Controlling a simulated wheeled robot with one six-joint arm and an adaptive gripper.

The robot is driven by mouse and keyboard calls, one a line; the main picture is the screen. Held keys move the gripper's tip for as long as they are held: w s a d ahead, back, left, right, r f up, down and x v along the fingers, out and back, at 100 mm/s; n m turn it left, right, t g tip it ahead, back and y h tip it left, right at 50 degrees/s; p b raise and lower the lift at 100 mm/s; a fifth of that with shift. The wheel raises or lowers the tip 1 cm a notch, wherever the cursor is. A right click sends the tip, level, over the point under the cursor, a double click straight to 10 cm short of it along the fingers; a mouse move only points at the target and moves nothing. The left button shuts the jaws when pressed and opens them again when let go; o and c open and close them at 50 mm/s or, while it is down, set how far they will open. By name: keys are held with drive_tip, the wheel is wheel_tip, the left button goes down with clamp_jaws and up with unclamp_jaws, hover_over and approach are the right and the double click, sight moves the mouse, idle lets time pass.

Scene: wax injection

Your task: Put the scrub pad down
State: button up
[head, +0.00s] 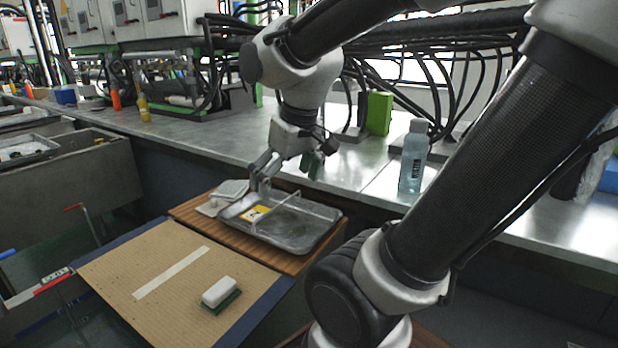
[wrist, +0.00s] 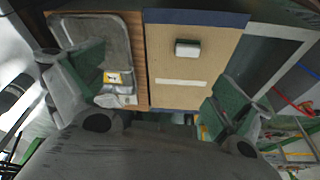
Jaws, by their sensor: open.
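The scrub pad (head: 220,292), a white block with a green layer beneath, lies on the brown board (head: 165,255), near its front right edge. In the wrist view the pad (wrist: 187,49) rests on the same board, beyond a pale strip. My gripper (head: 284,178) is above and behind the pad, over the metal tray area. In the wrist view its green-padded fingers (wrist: 155,92) are spread wide with nothing between them. The pad is clear of both fingers.
A metal tray (head: 318,218) with a yellow label and a wire handle sits on a wooden board behind the brown one. Folded pale cloths (head: 228,190) lie at its left. A clear bottle (head: 413,158) and a green box (head: 379,113) stand on the grey bench.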

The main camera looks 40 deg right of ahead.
drive_tip(key=s+d+r, duration=0.2)
drive_tip(key=s, duration=0.3)
drive_tip(key=shift+s+m+t, duration=0.2)
drive_tip(key=shift+m+t, duration=0.1)
drive_tip(key=shift+t, duration=0.1)
drive_tip(key=shift+c, duration=0.2)
idle(0.7)
